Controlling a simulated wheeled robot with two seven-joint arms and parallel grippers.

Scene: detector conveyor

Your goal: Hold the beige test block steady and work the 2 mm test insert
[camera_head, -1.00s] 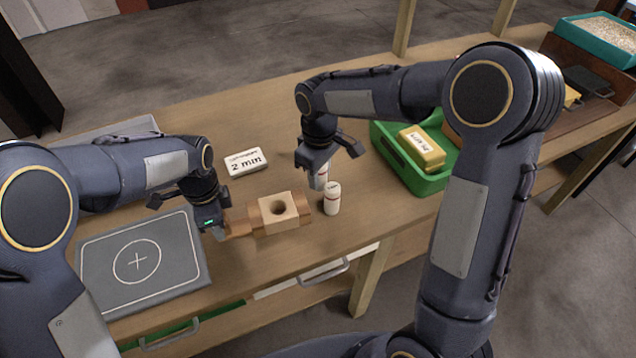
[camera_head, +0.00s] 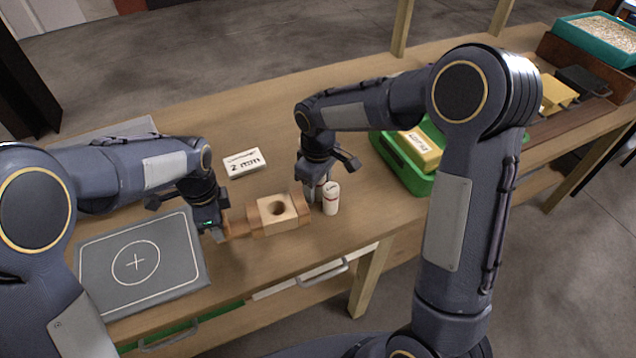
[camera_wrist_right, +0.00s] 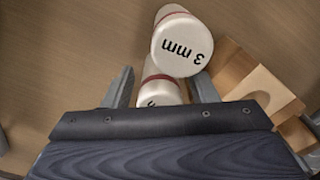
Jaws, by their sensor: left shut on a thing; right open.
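The beige test block (camera_head: 270,225) with a round hole in its top lies on the table between brown wooden side parts. My left gripper (camera_head: 219,231) is shut on the block's brown left end. Two white cylindrical inserts with red bands stand right of the block. One insert (camera_head: 332,200), in front, is clear of my right gripper (camera_head: 316,198). In the right wrist view an insert (camera_wrist_right: 178,48) reads "3 mm". The other insert (camera_wrist_right: 159,90) stands between my open right fingers (camera_wrist_right: 163,92); its label is mostly hidden, so I cannot read its size.
A white "2 mm" card (camera_head: 244,161) lies behind the block. A green tray (camera_head: 405,173) with a yellow block (camera_head: 420,148) stands to the right. A grey plate with a circle and cross (camera_head: 175,285) lies at left. The table in front of the inserts is narrow.

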